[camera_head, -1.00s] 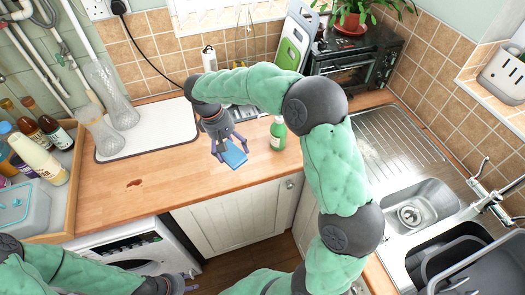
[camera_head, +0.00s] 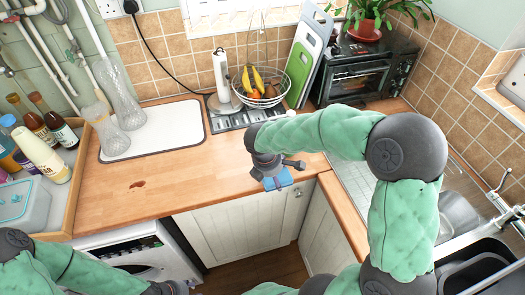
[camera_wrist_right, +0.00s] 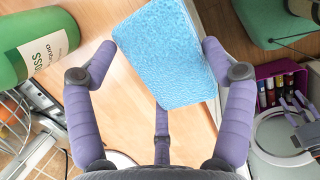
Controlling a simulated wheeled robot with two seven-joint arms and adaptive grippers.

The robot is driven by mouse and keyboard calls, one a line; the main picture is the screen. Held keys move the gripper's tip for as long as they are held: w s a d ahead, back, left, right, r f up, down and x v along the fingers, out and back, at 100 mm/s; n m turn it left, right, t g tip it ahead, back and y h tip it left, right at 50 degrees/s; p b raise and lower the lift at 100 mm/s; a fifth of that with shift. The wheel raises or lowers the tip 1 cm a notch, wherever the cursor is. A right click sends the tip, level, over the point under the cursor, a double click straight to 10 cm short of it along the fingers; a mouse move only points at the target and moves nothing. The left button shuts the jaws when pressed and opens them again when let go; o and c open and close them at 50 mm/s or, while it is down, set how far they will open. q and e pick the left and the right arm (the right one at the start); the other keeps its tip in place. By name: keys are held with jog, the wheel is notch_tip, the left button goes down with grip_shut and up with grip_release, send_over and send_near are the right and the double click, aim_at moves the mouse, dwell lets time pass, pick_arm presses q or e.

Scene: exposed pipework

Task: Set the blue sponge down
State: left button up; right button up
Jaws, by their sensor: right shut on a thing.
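The blue sponge (camera_head: 279,181) is held in my right gripper (camera_head: 272,172) near the front edge of the wooden counter (camera_head: 100,215) in the head view. The right wrist view shows the sponge (camera_wrist_right: 162,55) large between the purple fingers of the gripper (camera_wrist_right: 163,62). Whether its underside touches the counter cannot be told.
A green bottle (camera_wrist_right: 36,46) stands close by in the wrist view; my right arm hides it in the head view. A fruit basket (camera_head: 262,92) and a paper-towel holder (camera_head: 221,75) stand behind. A reddish-brown stain (camera_head: 137,184) marks the counter, which is otherwise clear at centre left.

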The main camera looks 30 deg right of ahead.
jog(key=w, duration=0.3)
jog(key=w+d, duration=0.1)
jog(key=w, duration=0.2)
jog(key=w+d+b, duration=0.1)
jog(key=w, duration=0.2)
jog(key=shift+w+d, duration=0.15)
jog(key=shift+w, duration=0.15)
jog(key=w, duration=0.2)
jog(key=w+f+b, duration=0.1)
jog(key=shift+d, duration=0.35)
jog(key=shift+f, duration=0.3)
jog(key=shift+s, duration=0.1)
jog(key=o, duration=0.8)
jog(key=w+p+v, duration=0.1)
jog(key=p+v, duration=0.2)
jog(key=v, duration=0.9)
jog(key=shift+s, duration=0.45)
